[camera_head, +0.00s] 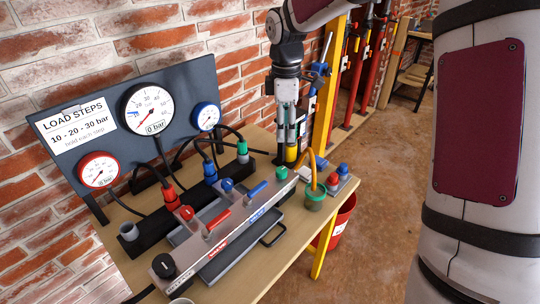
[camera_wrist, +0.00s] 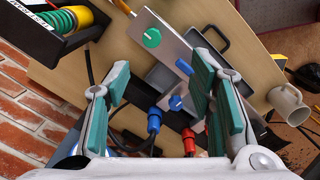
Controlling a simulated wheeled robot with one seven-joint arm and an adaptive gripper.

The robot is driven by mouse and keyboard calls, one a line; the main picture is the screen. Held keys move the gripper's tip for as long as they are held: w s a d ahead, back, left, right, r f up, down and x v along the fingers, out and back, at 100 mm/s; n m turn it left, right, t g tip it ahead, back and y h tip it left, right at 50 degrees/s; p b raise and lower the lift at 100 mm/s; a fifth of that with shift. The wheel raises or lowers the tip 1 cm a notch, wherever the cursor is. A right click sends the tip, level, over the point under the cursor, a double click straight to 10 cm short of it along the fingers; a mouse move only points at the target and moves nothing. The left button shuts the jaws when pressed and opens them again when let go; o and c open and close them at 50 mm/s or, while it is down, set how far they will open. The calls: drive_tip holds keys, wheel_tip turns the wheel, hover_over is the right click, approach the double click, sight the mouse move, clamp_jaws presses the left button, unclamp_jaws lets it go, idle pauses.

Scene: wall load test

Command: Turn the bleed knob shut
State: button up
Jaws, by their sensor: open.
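A round green knob (camera_head: 282,172), which I take to be the bleed knob, sits at the far end of the grey manifold bar (camera_head: 240,222). It also shows in the wrist view (camera_wrist: 152,37), with a pale mark on its face. My gripper (camera_head: 290,150) is above and behind the bar's far end, pointing down. In the wrist view my gripper (camera_wrist: 160,72) has its two green-padded fingers wide apart with nothing between the pads. The knob lies beyond the fingertips, untouched.
A blue lever (camera_head: 257,188), red lever (camera_head: 219,220) and blue knob (camera_head: 227,184) stand along the bar. The gauge panel (camera_head: 180,100) and brick wall are behind. A white mug (camera_wrist: 288,103) stands on the bench.

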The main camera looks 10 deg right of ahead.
sight(281, 170)
drive_tip(key=shift+n, duration=0.5)
drive_tip(key=f, duration=0.5)
drive_tip(key=w+f, duration=0.1)
drive_tip(key=f, duration=0.5)
drive_tip(key=w+f, duration=0.1)
drive_tip(key=f, duration=0.5)
drive_tip(key=shift+w, duration=0.15)
drive_tip(key=shift+b, duration=0.3)
drive_tip(key=c, duration=1.2)
